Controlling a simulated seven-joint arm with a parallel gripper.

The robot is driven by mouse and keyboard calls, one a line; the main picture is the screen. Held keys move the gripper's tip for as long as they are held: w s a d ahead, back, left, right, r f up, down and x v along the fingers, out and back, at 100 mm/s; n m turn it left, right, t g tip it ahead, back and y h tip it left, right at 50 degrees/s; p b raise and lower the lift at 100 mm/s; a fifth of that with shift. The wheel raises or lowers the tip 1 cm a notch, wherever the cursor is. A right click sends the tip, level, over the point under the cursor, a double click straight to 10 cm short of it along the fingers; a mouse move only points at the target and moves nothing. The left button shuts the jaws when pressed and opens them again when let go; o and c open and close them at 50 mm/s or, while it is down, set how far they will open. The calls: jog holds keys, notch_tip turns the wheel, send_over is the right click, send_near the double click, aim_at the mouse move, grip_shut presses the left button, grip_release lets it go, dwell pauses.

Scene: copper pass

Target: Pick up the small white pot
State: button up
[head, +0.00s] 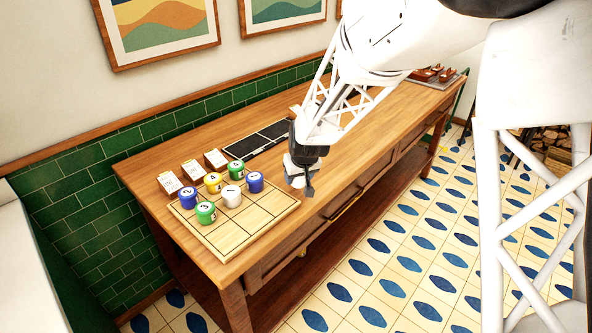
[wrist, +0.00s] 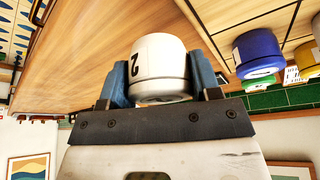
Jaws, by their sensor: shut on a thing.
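A small white pot (wrist: 160,65) marked 2 is between the two blue-grey fingers of my gripper (wrist: 162,88) in the wrist view. The fingers are shut on its sides. In the head view my gripper (head: 303,180) is over the table's front part, right of the wooden board, with the held white pot (head: 292,168) partly hidden by the fingers. I cannot tell how high it is above the table. Another white pot (head: 231,196) stands on the board among the coloured pots.
The gridded wooden board (head: 262,213) carries several pots: blue (head: 255,182), yellow (head: 213,183) and green (head: 206,213) among them. Small card holders (head: 192,172) and a black tray (head: 255,141) lie behind it. The tabletop is bare towards the right, before a far tray (head: 440,81).

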jog(key=shift+s+d, duration=0.1)
jog(key=shift+s, duration=0.45)
jog(key=shift+s, duration=0.1)
dwell(0.3)
jog(key=shift+s+r, duration=0.15)
jog(key=shift+s, duration=0.2)
jog(key=s+a+r+m+h, duration=0.1)
jog(key=s+m, duration=0.2)
jog(key=s, duration=0.6)
jog(key=s+a+r+m+h, duration=0.1)
jog(key=s+m, duration=0.1)
jog(key=s, duration=0.6)
jog(key=shift+s+a+m, duration=0.25)
jog(key=shift+s+m, duration=0.15)
jog(key=shift+w, duration=0.1)
jog(key=shift+w+a+f, duration=0.25)
jog(key=shift+w+a, duration=0.55)
jog(key=shift+w, duration=1.7)
jog(key=shift+w+a+f, duration=0.3)
jog(key=shift+w+a, duration=0.45)
jog(key=shift+w, duration=1.8)
jog(key=shift+w+a+f, duration=0.25)
jog(key=shift+w+a, duration=0.55)
jog(key=shift+w, duration=1.7)
